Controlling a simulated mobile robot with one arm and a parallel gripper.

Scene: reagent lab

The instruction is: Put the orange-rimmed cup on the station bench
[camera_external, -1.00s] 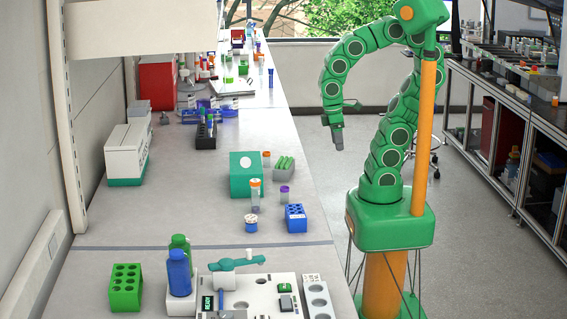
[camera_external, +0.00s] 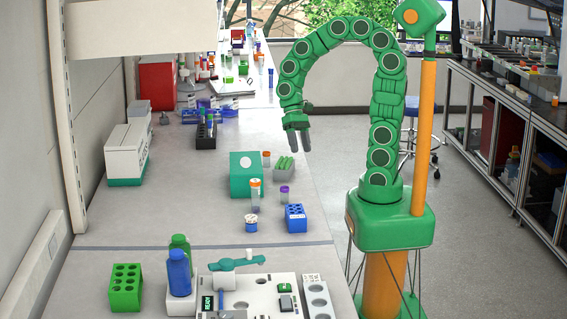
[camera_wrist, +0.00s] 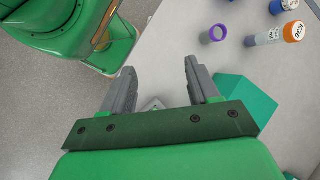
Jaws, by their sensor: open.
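Which part is the station bench I cannot tell.
Near the cup are the teal box (camera_external: 245,175), a rack of green tubes (camera_external: 285,168), an orange-capped tube (camera_external: 256,196), a purple-rimmed cup (camera_external: 285,193) and a blue rack (camera_external: 296,218). Blue and green bottles (camera_external: 179,272) stand by the device. The bench's left middle is clear.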

